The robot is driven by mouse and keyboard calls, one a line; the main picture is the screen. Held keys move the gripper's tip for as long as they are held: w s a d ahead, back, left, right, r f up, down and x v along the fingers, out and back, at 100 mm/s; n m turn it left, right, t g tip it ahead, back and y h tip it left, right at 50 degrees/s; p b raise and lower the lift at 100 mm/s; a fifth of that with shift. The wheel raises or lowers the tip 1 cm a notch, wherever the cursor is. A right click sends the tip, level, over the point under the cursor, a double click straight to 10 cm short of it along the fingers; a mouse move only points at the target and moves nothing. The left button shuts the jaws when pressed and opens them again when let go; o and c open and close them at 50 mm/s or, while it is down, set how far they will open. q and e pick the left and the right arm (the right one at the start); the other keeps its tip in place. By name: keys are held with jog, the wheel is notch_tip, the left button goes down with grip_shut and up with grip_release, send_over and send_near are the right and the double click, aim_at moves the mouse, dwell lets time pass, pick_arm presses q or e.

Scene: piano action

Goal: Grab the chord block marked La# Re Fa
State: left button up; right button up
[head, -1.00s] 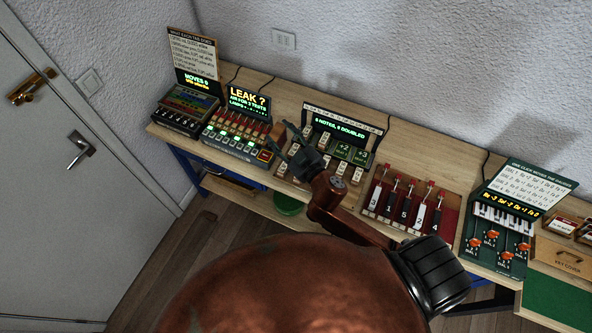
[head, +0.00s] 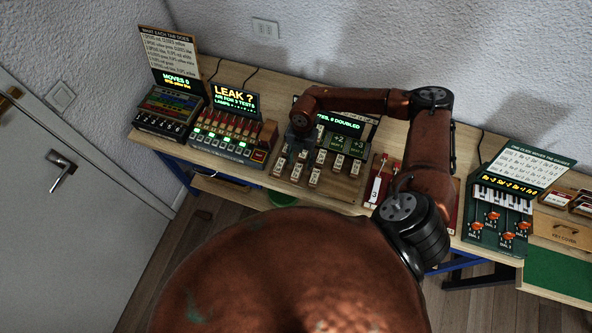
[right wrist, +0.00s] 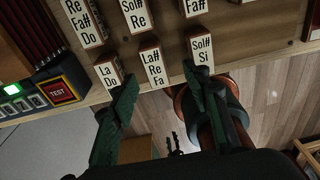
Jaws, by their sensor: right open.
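The chord block marked La# Re Fa (right wrist: 153,64) stands on the wooden board, in the row nearest the front edge, in the right wrist view. The block marked La Do (right wrist: 108,72) is to its left and the one marked Sol# Si (right wrist: 200,60) to its right. My right gripper (right wrist: 160,78) is open, with the La# Re Fa block between its two dark green fingertips in the picture. I cannot tell the remaining height gap. In the head view my right gripper (head: 293,147) hangs over the left part of the board, where labels are too small to read. My left gripper is not in view.
More chord blocks stand behind, such as Re Fa# Do (right wrist: 83,22) and Sol Re (right wrist: 133,14). A panel with a red TEST button (right wrist: 57,92) is close on the left. The bench's front edge and the floor (right wrist: 262,88) lie just in front.

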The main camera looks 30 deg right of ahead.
aim_at(297, 170)
jog(key=shift+a+f, duration=0.25)
jog(key=shift+f, duration=0.75)
jog(key=f+p, duration=0.1)
jog(key=f, duration=0.1)
jog(key=a+f, duration=0.1)
jog(key=f, duration=0.1)
jog(key=shift+f+p, duration=0.15)
jog(key=shift+p, duration=0.25)
jog(key=shift+f, duration=0.35)
jog(key=shift+s, duration=0.1)
grip_shut()
